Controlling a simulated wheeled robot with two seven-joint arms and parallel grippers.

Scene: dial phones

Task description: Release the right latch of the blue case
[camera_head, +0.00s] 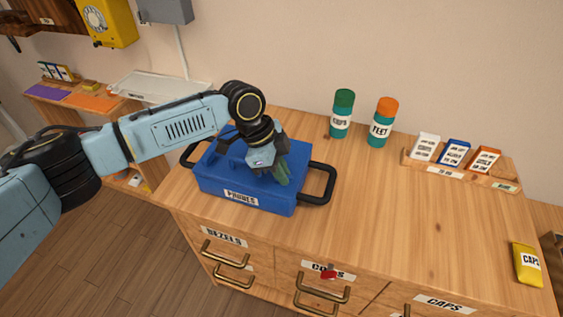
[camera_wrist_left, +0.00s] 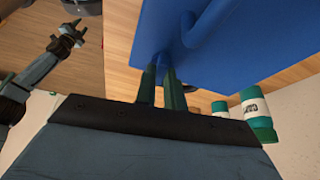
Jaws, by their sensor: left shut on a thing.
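The blue case (camera_head: 222,178) sits on the wooden counter, with a "PROBES" label on its front and black handles at both ends. My left gripper (camera_head: 280,180) is over the right part of the case and hides the right latch in the head view. In the left wrist view, its green fingers (camera_wrist_left: 163,88) are closed around a small blue part against the case (camera_wrist_left: 235,60), which looks like the right latch. A blue loop (camera_wrist_left: 208,22) on the case shows beside it. My right gripper (camera_wrist_left: 70,38) shows small at upper left, apart from the case.
A green-capped bottle (camera_head: 341,115) and an orange-capped bottle (camera_head: 382,123) stand behind the case. A card rack (camera_head: 460,172) and a yellow packet (camera_head: 527,264) are farther right. The counter between is clear. Drawers (camera_head: 225,260) with handles are below the front edge.

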